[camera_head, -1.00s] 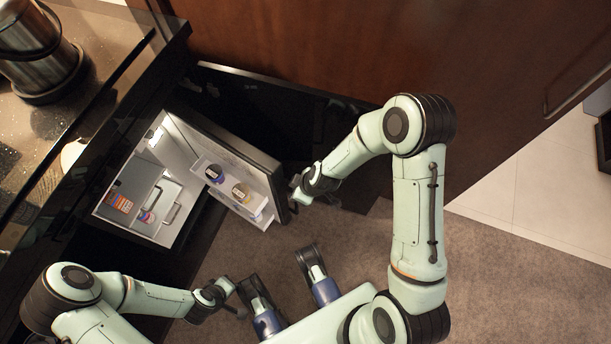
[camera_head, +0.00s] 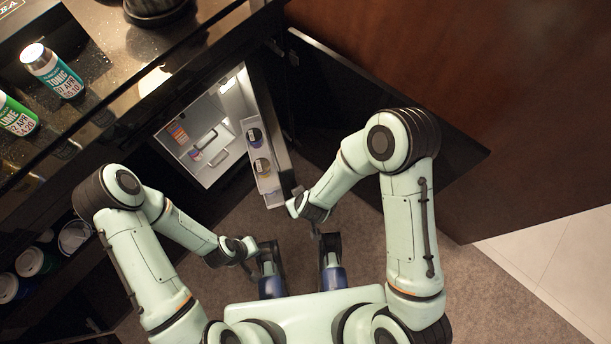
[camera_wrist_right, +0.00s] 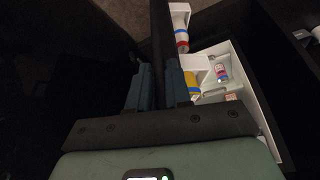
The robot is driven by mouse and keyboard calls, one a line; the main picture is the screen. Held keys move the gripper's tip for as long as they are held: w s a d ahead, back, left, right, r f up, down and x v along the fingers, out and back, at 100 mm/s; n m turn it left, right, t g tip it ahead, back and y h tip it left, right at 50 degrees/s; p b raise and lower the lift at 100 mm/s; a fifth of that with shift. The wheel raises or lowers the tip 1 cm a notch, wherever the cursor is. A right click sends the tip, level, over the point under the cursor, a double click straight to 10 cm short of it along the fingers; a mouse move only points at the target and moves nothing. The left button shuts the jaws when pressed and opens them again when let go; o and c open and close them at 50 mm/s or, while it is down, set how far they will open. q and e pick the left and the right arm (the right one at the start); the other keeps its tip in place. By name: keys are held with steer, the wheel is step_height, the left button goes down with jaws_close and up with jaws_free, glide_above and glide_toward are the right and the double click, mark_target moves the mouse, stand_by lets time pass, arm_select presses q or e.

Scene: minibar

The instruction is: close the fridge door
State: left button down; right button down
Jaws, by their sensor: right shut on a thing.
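The small fridge (camera_head: 205,112) stands open below the counter in the head view, its white inside showing. Its door (camera_head: 276,130) swings out from the right side of the opening, with several bottles or jars on its inner shelves. My right gripper (camera_head: 296,201) is at the door's free edge. In the right wrist view its two fingers (camera_wrist_right: 158,72) are on either side of the dark door (camera_wrist_right: 162,35), shut on it. My left gripper (camera_head: 250,250) is in front of the fridge, apart from the door; its jaws are too small to read.
A dark counter (camera_head: 105,40) runs above the fridge at left, with a tonic can (camera_head: 52,70) and a green can (camera_head: 16,116) in a recess. A dark open cabinet panel (camera_head: 370,90) stands right of the fridge door. Carpet lies in front.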

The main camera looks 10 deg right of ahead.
steer(key=shift+a, duration=0.1)
stand_by(0.3)
steer(key=c, duration=1.1)
jaws_free()
steer(key=shift+c, duration=0.2)
